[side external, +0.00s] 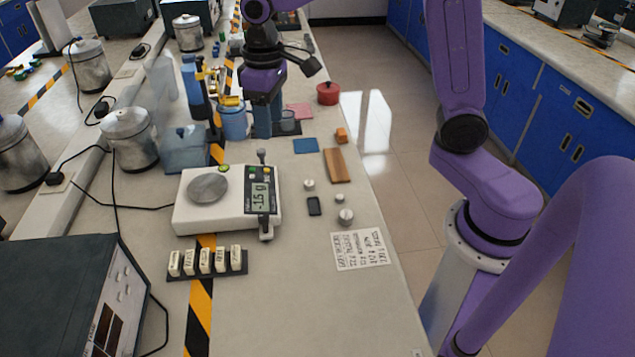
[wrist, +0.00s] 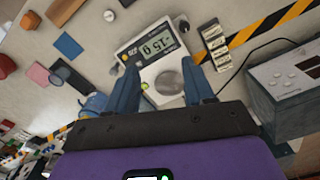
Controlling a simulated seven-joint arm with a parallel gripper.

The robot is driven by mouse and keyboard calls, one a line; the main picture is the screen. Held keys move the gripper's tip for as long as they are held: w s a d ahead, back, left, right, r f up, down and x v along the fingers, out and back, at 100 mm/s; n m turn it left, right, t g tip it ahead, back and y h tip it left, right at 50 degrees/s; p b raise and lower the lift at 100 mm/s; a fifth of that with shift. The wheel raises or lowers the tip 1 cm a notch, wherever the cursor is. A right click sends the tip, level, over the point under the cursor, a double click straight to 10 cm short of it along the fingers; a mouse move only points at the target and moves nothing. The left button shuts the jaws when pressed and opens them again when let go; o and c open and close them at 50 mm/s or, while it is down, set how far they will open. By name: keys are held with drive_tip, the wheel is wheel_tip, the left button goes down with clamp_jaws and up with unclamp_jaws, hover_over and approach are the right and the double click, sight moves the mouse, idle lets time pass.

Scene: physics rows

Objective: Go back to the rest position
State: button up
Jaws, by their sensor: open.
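My gripper (side external: 268,130) hangs over the far part of the bench, beyond the scale, with its blue fingers pointing down. In the wrist view my gripper (wrist: 160,82) shows its two fingers wide apart with nothing held between them. The white scale (side external: 222,212) stands on the bench with a round metal pan, and its display reads about -1.5 g. The pan is bare. The scale also shows in the wrist view (wrist: 150,68), beyond and between the fingers. The fingertips' exact height above the bench is hard to tell.
Near the gripper are a blue container (side external: 233,122), a clear bluish box (side external: 186,150) and a red pot (side external: 328,93). A wooden block (side external: 337,165), small metal weights (side external: 346,216) and a paper note (side external: 360,250) lie to the right.

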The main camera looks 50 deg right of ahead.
drive_tip(key=s+d+f+n, duration=0.1)
drive_tip(key=s+n, duration=0.3)
drive_tip(key=s, duration=0.9)
drive_tip(key=s+d+f+n, duration=0.1)
drive_tip(key=s+d+n, duration=0.2)
drive_tip(key=s, duration=1)
drive_tip(key=shift+d+f+n, duration=0.15)
drive_tip(key=shift+f+n, duration=0.2)
drive_tip(key=shift+n, duration=0.15)
